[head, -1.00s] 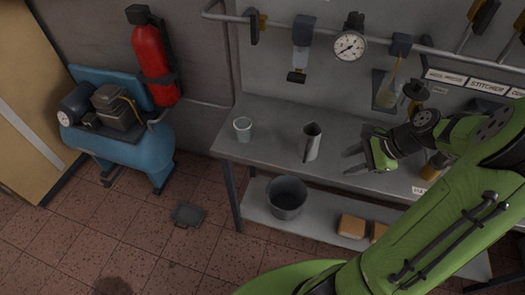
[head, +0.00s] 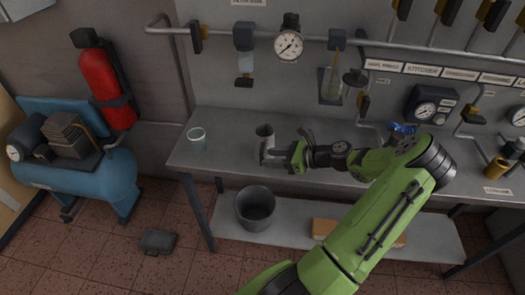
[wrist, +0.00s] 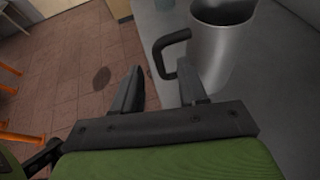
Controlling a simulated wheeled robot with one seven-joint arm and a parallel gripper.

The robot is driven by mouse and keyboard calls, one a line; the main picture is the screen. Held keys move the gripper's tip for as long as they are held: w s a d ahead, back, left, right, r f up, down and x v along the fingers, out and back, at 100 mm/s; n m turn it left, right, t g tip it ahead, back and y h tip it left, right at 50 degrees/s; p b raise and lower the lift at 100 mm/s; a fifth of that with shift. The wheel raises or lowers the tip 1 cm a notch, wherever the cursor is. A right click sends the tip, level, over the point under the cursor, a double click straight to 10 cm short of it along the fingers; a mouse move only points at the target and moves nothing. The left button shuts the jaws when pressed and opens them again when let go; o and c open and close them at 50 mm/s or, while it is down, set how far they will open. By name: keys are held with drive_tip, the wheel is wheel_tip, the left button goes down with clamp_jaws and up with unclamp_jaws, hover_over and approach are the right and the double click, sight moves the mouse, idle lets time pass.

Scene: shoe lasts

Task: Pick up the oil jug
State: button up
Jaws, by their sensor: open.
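The oil jug (head: 265,132) is a grey metal jug standing upright on the grey workbench (head: 228,158). In the wrist view the jug (wrist: 222,48) is at the upper right, with its dark handle (wrist: 165,48) turned to the left. In the wrist view my gripper (wrist: 162,84) is open and empty. The handle shows just beyond the gap between the fingers, near the right finger. I cannot tell whether the right finger touches the jug.
A pale cup (head: 197,139) stands on the bench left of the jug. A bucket (head: 255,206) and a tan block (head: 323,228) are on the lower shelf. A gauge (head: 288,44) and a pipe rail hang behind. A blue compressor (head: 85,180) is at the left.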

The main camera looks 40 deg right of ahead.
drive_tip(key=b+x, duration=0.1)
drive_tip(key=x, duration=0.5)
drive_tip(key=shift+w, duration=0.2)
drive_tip(key=shift+r, duration=0.1)
clamp_jaws()
